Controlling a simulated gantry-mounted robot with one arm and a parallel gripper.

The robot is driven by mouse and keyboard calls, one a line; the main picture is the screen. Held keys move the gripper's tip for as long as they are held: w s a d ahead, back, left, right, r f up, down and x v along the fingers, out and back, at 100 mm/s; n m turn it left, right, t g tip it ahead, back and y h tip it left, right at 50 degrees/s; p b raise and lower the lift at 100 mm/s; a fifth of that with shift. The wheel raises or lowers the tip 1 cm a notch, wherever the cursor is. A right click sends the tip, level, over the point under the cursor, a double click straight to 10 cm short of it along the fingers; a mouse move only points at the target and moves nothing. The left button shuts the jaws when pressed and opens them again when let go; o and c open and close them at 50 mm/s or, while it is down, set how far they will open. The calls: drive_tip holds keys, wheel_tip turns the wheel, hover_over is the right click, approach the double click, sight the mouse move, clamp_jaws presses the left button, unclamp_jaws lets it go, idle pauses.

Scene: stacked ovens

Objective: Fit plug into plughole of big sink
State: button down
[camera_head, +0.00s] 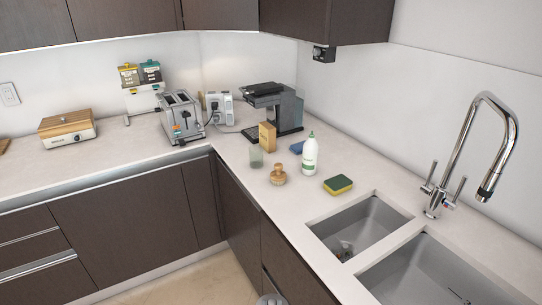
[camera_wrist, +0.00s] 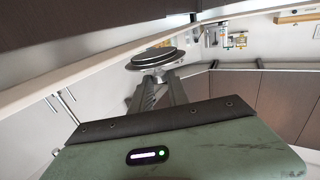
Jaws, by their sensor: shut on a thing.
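In the wrist view my gripper (camera_wrist: 157,78) is shut on the plug (camera_wrist: 154,57), a dark round disc with a shiny metal rim. The plug sits at the fingertips, clear of the surfaces around it. In the head view a small grey round shape (camera_head: 270,299) shows at the bottom edge, in front of the cabinets; I cannot tell whether it is the plug or part of my gripper. The big sink (camera_head: 415,268) is at the lower right. Its plughole (camera_head: 459,298) is only partly visible near the bottom edge.
The small sink (camera_head: 370,222) lies behind the big one, with a small object (camera_head: 345,249) inside. A tall tap (camera_head: 465,150) rises beside them. A sponge (camera_head: 338,184), white bottle (camera_head: 310,155) and wooden brush (camera_head: 278,174) stand on the counter. A pale edge (camera_wrist: 85,75) crosses close to my gripper.

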drive_tip(key=s+r+p, duration=0.3)
drive_tip(key=r+p, duration=2.3)
drive_tip(key=p, duration=1.1)
drive_tip(key=shift+r+p, duration=0.25)
drive_tip(key=shift+p, duration=0.15)
